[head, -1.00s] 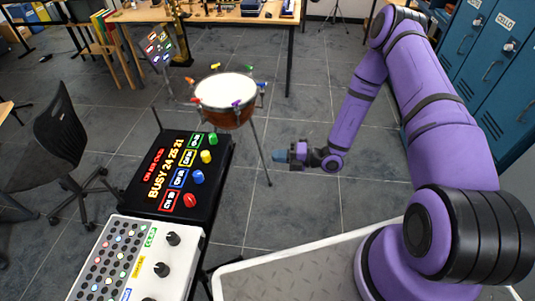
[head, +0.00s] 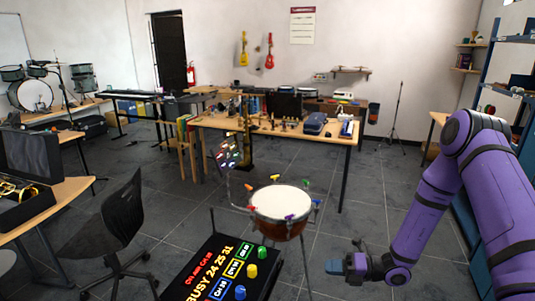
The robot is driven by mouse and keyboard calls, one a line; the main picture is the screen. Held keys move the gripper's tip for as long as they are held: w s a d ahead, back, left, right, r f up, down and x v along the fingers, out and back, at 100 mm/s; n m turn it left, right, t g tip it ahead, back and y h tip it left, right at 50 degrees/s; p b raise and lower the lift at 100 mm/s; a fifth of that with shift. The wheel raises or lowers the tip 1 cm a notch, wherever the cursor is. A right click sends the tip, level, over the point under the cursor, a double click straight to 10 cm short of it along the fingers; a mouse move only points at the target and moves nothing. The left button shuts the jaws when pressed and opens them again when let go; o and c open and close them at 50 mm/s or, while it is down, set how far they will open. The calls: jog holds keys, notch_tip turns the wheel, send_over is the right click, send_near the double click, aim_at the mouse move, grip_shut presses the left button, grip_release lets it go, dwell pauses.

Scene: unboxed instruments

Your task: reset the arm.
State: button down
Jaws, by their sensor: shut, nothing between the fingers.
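My purple arm (head: 500,205) comes in from the right side of the head view, bent at the elbow. My gripper (head: 338,264) is at its lower end, pointing left over open floor. It is shut, with nothing held. It is apart from the drum and the black panel to its left.
A drum (head: 282,201) with coloured knobs stands left of my gripper. A black panel (head: 208,273) with lit labels and coloured knobs is at the bottom. A black chair (head: 118,222) stands at left, a wooden table (head: 215,122) behind. Tiled floor is clear right of the drum.

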jog(key=s+d+r+n+g+h, duration=0.1)
jog(key=s+r+n+g+h, duration=0.25)
jog(key=r+n, duration=0.7)
jog(key=s+r+n+g+h, duration=0.3)
jog(key=s+r+n, duration=0.35)
jog(key=r, duration=0.75)
jog(key=s+d+r+n+t+h, duration=0.4)
jog(key=s+r+n+h, duration=0.1)
jog(key=s+r+n, duration=0.3)
jog(key=s+d+r+n+t+h, duration=0.4)
jog(key=s+d+r+n+h, duration=0.1)
jog(key=s+r+n, duration=0.4)
jog(key=shift+d+r+n, duration=0.2)
jog(key=shift+r+n, duration=0.1)
jog(key=shift+r, duration=0.05)
jog(key=shift+t, duration=0.25)
